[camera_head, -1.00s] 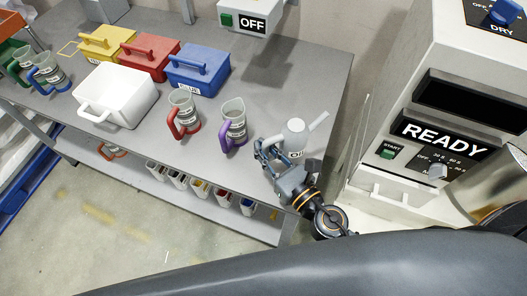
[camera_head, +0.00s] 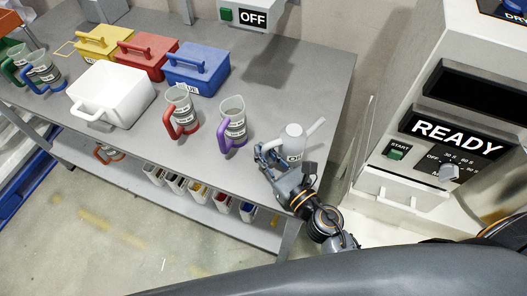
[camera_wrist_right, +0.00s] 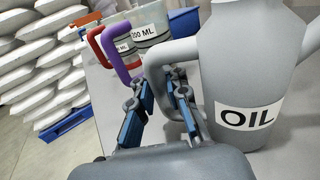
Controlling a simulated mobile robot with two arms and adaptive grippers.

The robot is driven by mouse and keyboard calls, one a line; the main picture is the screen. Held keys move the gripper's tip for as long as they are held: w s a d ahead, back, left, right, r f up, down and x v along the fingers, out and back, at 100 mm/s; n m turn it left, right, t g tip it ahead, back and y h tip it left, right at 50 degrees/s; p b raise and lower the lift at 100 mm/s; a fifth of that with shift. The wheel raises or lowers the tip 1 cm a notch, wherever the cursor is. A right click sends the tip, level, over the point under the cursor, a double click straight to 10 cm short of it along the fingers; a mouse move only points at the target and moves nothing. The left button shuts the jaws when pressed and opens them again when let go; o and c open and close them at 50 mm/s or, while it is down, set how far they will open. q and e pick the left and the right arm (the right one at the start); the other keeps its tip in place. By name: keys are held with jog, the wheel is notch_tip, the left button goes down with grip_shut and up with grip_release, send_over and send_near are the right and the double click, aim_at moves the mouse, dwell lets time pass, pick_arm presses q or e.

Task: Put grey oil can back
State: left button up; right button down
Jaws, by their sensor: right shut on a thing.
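The grey oil can (camera_head: 292,145) is upright at the right end of the grey table, near its front edge. Its spout points up and right. My right gripper (camera_head: 267,157) is at its left side, shut on the can's handle. In the right wrist view the can (camera_wrist_right: 245,70) shows large with its OIL label, and the gripper (camera_wrist_right: 160,95) has its two blue-padded fingers around the lower handle. I cannot tell whether the can's base touches the table. My left gripper is not in view.
A purple-handled jug (camera_head: 232,122) and a red-handled jug (camera_head: 180,110) stand left of the can. A white bin (camera_head: 110,92) and blue (camera_head: 196,68), red (camera_head: 147,56) and yellow (camera_head: 104,42) boxes are farther left. The READY machine (camera_head: 440,135) stands right. The table's back right is clear.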

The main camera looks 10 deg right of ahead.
jog(key=c, duration=1.3)
grip_release()
jog(key=shift+f, duration=0.1)
jog(key=shift+r, duration=0.25)
jog(key=b+v, duration=0.3)
jog(key=v, duration=0.2)
jog(key=b+v, duration=0.3)
jog(key=v, duration=0.3)
jog(key=shift+s+f, duration=0.15)
jog(key=shift+f, duration=0.1)
jog(key=shift+s+d+r, duration=0.2)
jog(key=shift+s+d, duration=0.05)
jog(key=shift+s, duration=0.1)
